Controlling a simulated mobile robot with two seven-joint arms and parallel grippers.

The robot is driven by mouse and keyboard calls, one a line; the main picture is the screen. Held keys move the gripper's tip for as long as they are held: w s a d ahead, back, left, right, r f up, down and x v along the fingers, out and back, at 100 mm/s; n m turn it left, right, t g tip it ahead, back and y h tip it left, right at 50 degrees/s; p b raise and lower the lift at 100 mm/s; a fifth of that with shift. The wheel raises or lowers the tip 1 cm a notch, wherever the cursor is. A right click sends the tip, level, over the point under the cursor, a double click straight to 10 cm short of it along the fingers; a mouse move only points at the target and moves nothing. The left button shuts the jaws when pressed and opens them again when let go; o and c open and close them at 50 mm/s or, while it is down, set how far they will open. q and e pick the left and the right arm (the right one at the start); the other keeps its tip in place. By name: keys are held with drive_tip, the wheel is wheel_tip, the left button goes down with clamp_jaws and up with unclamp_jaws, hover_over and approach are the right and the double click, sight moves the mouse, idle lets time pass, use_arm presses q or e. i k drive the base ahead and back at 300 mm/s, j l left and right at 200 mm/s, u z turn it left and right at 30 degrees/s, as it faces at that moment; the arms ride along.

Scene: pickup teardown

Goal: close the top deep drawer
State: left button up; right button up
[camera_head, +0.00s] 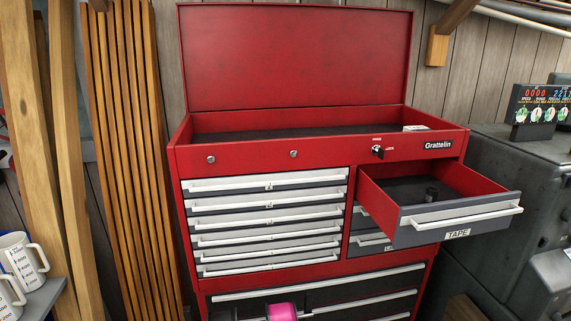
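A red tool chest stands against the wall, its lid raised. Its top deep drawer (453,216), labelled TAPE, is at the upper right and is pulled well out. The drawer has red sides, a grey front and a long white bar handle (466,216). A small dark round object (431,194) lies inside on the black liner. The open drawer partly hides the drawers below it. Neither of my grippers can be made out in the head view.
Several shallow drawers (264,228) on the left are shut. A pink object (283,312), partly cut off, is at the bottom edge. Dark machinery (500,165) stands close on the right. Wooden boards (128,150) lean at the left, near white mugs (20,262).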

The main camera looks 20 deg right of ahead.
sight(469, 203)
drive_tip(key=i+z, duration=0.1)
drive_tip(key=z, duration=0.75)
drive_tip(key=i+z, duration=0.15)
drive_tip(key=z, duration=0.3)
drive_tip(key=i+z, duration=0.1)
drive_tip(key=z, duration=0.3)
